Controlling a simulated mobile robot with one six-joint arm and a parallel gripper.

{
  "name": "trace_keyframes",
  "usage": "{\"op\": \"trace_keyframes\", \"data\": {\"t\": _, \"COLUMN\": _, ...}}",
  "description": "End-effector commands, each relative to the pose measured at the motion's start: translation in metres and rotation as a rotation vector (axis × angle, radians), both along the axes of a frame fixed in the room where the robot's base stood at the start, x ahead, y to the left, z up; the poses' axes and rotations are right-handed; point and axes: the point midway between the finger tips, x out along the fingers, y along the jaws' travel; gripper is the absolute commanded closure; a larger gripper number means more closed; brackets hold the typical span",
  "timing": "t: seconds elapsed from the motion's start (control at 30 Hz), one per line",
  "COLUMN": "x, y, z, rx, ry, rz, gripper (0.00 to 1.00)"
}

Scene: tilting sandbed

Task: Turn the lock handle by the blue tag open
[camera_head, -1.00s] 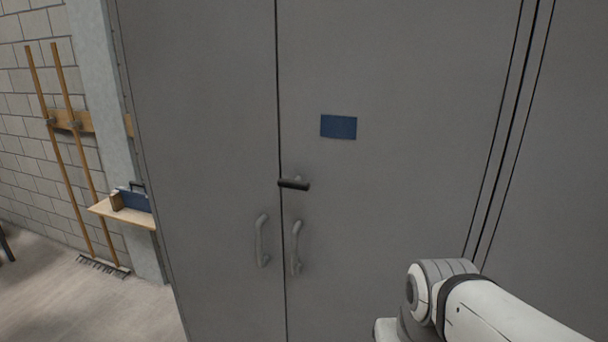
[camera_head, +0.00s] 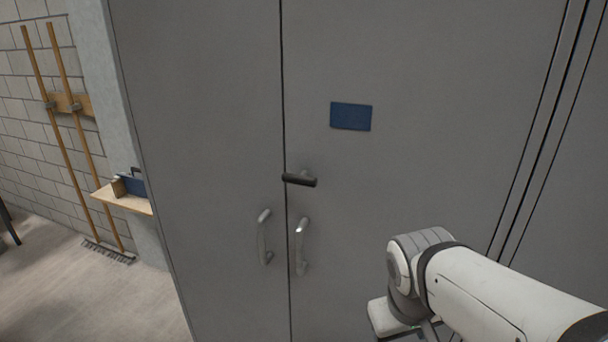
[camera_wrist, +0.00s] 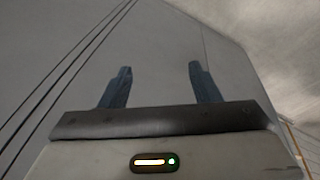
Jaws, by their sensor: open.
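The blue tag (camera_head: 351,116) is a flat rectangle on the right door of a grey cabinet (camera_head: 420,60). The dark lock handle (camera_head: 300,180) sits below and left of the tag, near the seam between the doors, and lies roughly level. My arm reaches in from the lower right of the head view, with the gripper's fingers out of that frame. In the wrist view my gripper (camera_wrist: 161,80) has its two blue fingers apart, with nothing between them. The lock handle and tag do not show in the wrist view.
Two upright pull handles, a left one (camera_head: 264,237) and a right one (camera_head: 301,247), stick out below the lock handle. A small wooden shelf (camera_head: 122,200) with a blue item and two long-handled tools (camera_head: 62,130) stand at the left.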

Motion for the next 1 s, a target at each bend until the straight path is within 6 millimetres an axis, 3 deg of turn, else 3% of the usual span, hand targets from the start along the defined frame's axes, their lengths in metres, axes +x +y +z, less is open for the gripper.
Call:
{"op": "trace_keyframes", "data": {"t": 0.17, "x": 0.029, "y": -0.008, "z": 0.006, "rx": -0.373, "ry": 0.098, "rz": 0.454, "gripper": 0.28}}
{"op": "trace_keyframes", "data": {"t": 0.33, "x": 0.084, "y": 0.005, "z": 0.036, "rx": -0.824, "ry": 0.168, "rz": 0.913, "gripper": 0.15}}
{"op": "trace_keyframes", "data": {"t": 0.47, "x": 0.129, "y": 0.046, "z": 0.070, "rx": -1.197, "ry": 0.184, "rz": 1.208, "gripper": 0.12}}
{"op": "trace_keyframes", "data": {"t": 0.53, "x": 0.149, "y": 0.077, "z": 0.088, "rx": -1.392, "ry": 0.179, "rz": 1.330, "gripper": 0.12}}
{"op": "trace_keyframes", "data": {"t": 0.73, "x": 0.174, "y": 0.162, "z": 0.128, "rx": -1.829, "ry": 0.135, "rz": 1.520, "gripper": 0.12}}
{"op": "trace_keyframes", "data": {"t": 0.87, "x": 0.177, "y": 0.192, "z": 0.141, "rx": -1.970, "ry": 0.113, "rz": 1.552, "gripper": 0.12}}
{"op": "trace_keyframes", "data": {"t": 1.0, "x": 0.185, "y": 0.197, "z": 0.146, "rx": -2.012, "ry": 0.109, "rz": 1.557, "gripper": 0.12}}
